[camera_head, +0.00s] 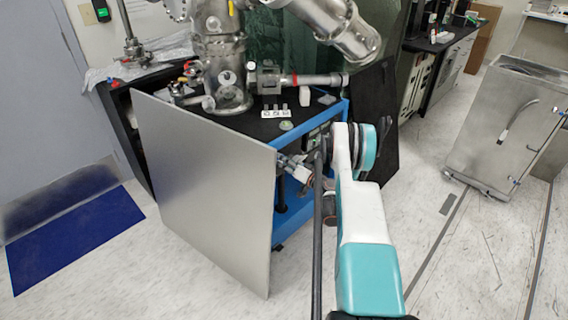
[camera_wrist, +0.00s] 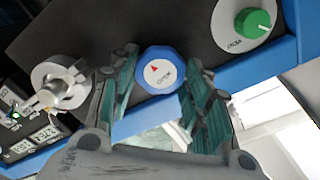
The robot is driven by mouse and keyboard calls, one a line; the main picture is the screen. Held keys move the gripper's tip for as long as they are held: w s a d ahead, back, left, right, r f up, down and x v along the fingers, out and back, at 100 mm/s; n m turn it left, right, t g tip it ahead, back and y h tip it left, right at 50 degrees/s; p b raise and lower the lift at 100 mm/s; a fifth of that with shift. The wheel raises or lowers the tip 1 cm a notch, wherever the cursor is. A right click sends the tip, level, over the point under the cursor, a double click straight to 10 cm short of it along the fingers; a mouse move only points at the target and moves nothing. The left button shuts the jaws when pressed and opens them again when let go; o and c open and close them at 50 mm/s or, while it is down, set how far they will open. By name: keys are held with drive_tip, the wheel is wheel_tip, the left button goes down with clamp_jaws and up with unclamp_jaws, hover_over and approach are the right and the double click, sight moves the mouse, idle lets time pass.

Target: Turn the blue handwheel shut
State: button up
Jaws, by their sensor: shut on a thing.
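The blue handwheel (camera_wrist: 158,59) shows in the wrist view as a round blue knob with a white face, a red triangle and small lettering. My gripper (camera_wrist: 162,66) has one finger on each side of it and is shut on it, with the teal finger pads left and right of the rim. In the head view my white and teal arm reaches toward the blue-framed cart, and I cannot make out the handwheel there.
A green knob (camera_wrist: 253,22) on a round plate is right of the handwheel; a silver round fitting (camera_wrist: 62,82) is left. In the head view a large metal panel (camera_head: 205,185) leans at the blue-framed cart (camera_head: 285,232), with steel vacuum equipment (camera_head: 222,70) above.

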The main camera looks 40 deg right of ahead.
drive_tip(key=m, duration=0.6)
drive_tip(key=shift+m, duration=0.3)
idle(0.4)
drive_tip(key=o, duration=1.1)
drive_tip(key=shift+c, duration=0.2)
drive_tip(key=shift+r, duration=0.1)
